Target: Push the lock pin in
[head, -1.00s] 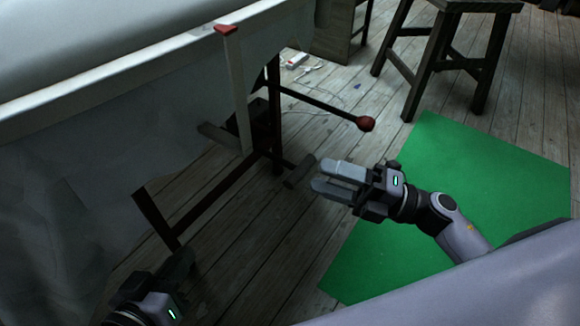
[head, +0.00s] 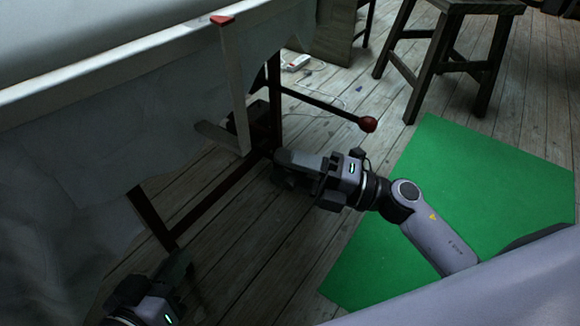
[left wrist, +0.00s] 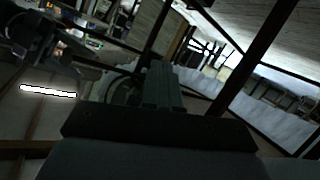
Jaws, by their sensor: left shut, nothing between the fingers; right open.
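A dark metal frame (head: 272,95) stands under the draped white table. Which part is the lock pin is unclear; a short dark cylinder on a thin rod low on the frame is hidden now behind my right gripper (head: 280,160). The right gripper is open, its fingers pointing left by the frame's lower joint; contact cannot be told. My left gripper (head: 187,265) is shut and empty at the lower left, apart from the frame. Its closed fingers also show in the left wrist view (left wrist: 162,85).
A pale upright post (head: 233,90) with a red top stands against the table edge (head: 120,62). A dark wooden stool (head: 440,55) is at the upper right. A green mat (head: 480,200) lies on the plank floor. A white power strip with cable (head: 297,63) lies behind the frame.

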